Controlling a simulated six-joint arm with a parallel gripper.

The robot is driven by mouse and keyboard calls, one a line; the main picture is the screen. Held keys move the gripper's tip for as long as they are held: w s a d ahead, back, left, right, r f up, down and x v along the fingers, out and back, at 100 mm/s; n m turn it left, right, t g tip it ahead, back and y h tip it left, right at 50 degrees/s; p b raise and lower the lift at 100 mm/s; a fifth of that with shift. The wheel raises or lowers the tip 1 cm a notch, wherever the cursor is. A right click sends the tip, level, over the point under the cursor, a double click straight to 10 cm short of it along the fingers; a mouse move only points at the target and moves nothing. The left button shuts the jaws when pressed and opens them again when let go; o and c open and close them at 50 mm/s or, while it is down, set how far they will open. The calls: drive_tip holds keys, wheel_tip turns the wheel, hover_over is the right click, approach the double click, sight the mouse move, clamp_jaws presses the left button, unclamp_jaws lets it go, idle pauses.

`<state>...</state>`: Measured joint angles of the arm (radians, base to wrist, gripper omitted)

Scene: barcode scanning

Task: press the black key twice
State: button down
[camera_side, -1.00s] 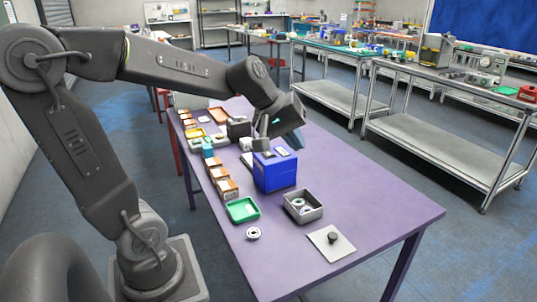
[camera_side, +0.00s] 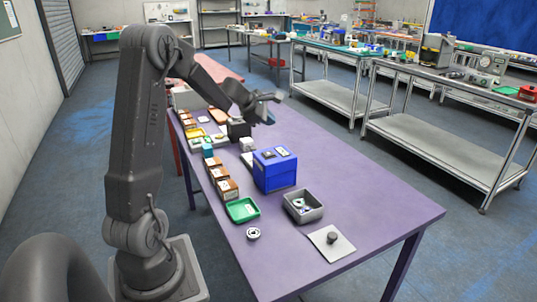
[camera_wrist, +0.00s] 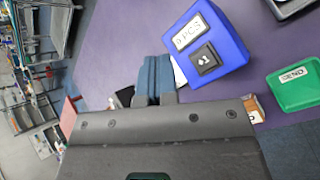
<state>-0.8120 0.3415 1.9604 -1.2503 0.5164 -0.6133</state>
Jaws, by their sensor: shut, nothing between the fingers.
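A blue box (camera_side: 275,174) stands on the purple table, with a black key and a white label on its top. In the wrist view the blue box (camera_wrist: 226,22) shows the black key marked "+1" (camera_wrist: 206,58) beside a light plate reading "5 PCS" (camera_wrist: 189,32). My gripper (camera_side: 272,107) is raised beyond the box, toward the far end of the table, and clear of the key. In the wrist view my gripper's fingers (camera_wrist: 154,75) are together and empty, to the left of the box.
A green tray (camera_side: 242,210), a grey bin (camera_side: 304,206) with parts, a metal plate with a black knob (camera_side: 332,242) and a small ring (camera_side: 253,233) lie nearer the front. Several small boxes line the left table edge. The right side of the table is clear.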

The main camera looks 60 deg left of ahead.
sight(269, 154)
drive_tip(key=shift+f, duration=4.4)
drive_tip(key=shift+f, duration=0.1)
drive_tip(key=shift+f, duration=0.3)
drive_tip(key=shift+f, duration=0.5)
drive_tip(key=shift+r, duration=0.9)
drive_tip(key=shift+r, duration=2.55)
